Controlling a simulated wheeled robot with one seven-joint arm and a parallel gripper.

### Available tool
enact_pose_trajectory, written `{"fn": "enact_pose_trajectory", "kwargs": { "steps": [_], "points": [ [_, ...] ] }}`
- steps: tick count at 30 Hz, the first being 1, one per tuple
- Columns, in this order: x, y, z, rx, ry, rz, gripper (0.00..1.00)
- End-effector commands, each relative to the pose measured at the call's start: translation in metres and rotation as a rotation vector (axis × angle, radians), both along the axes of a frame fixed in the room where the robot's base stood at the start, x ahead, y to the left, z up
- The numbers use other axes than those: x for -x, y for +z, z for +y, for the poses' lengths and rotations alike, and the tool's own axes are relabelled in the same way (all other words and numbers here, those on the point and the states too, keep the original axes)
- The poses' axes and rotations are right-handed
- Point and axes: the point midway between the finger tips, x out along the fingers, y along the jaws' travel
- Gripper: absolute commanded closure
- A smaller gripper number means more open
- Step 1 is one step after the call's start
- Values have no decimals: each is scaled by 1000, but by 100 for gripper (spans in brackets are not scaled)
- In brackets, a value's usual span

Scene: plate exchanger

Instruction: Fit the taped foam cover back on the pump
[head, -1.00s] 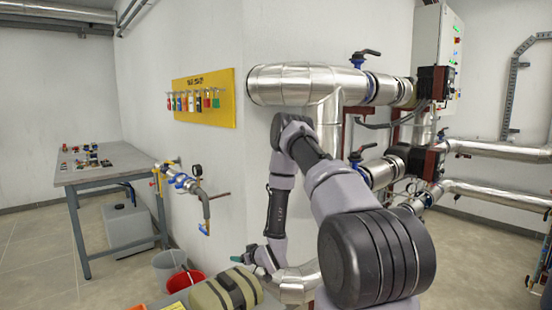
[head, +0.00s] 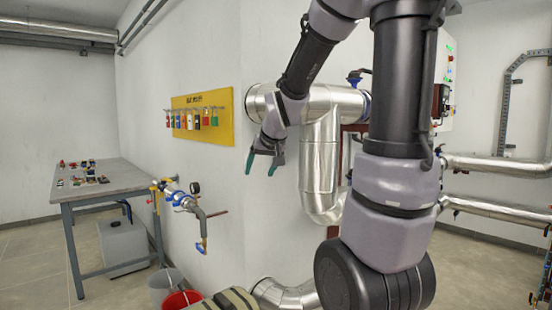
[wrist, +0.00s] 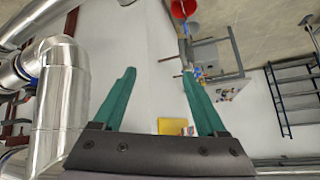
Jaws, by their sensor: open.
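My gripper (head: 261,168) hangs in the air before the white wall, left of the silver-clad pipe, its green fingers spread and pointing down. In the wrist view the open fingers (wrist: 158,72) have nothing between them. A black and dark red unit (head: 439,103), possibly a pump, shows partly at the right beside the control box; my arm hides much around it. I cannot make out a taped foam cover in either view.
Silver-clad pipes (head: 318,165) stand close right of my gripper; they fill the left of the wrist view (wrist: 62,95). A yellow padlock board (head: 222,100), valve pipe (head: 184,200) and grey table (head: 120,180) are left. A khaki bag (head: 238,300) and red bucket (head: 182,299) are below.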

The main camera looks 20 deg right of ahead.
Motion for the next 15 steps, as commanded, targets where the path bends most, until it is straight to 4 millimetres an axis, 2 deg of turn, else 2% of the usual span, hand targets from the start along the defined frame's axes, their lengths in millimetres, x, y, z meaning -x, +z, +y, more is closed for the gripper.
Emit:
{"fn": "enact_pose_trajectory", "kwargs": {
  "steps": [1,3,9,12,15],
  "points": [
    [23,17,3,-24,-12,1,26],
    [55,32,8,-64,-30,23,26],
    [142,58,25,-177,-59,83,26],
    [173,62,31,-221,-64,106,26],
    [191,64,36,-249,-64,123,26]
  ]
}}
